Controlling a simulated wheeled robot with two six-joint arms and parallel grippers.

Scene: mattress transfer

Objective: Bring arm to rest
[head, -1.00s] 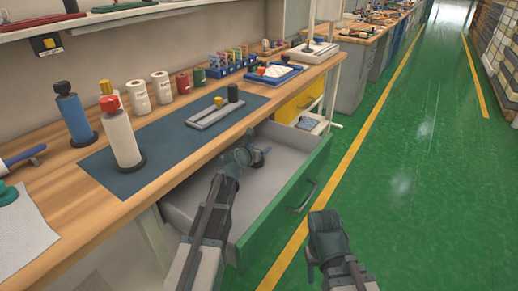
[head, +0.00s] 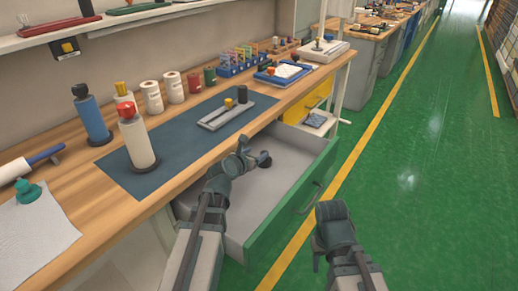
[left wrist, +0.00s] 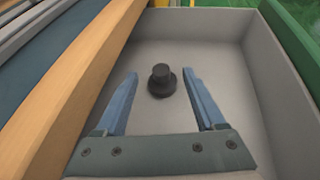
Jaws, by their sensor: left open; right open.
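My left gripper (head: 246,158) is open and empty, above the inside of the open drawer (head: 291,154), near the bench edge. A small black knob-like piece with a wide base (head: 264,160) stands upright on the drawer floor. In the left wrist view this black piece (left wrist: 161,80) lies just beyond the gap between the two blue fingers (left wrist: 160,95), apart from them. My right gripper (head: 332,212) is open and empty, outside the drawer over the green floor; its fingertips are hard to make out.
The wooden bench (head: 98,203) carries a blue mat (head: 178,143), a grey holder (head: 226,113), bottles, rolls and a blue tray (head: 278,73). The drawer's green front (head: 290,206) with its handle stands between my arms. The floor to the right is clear.

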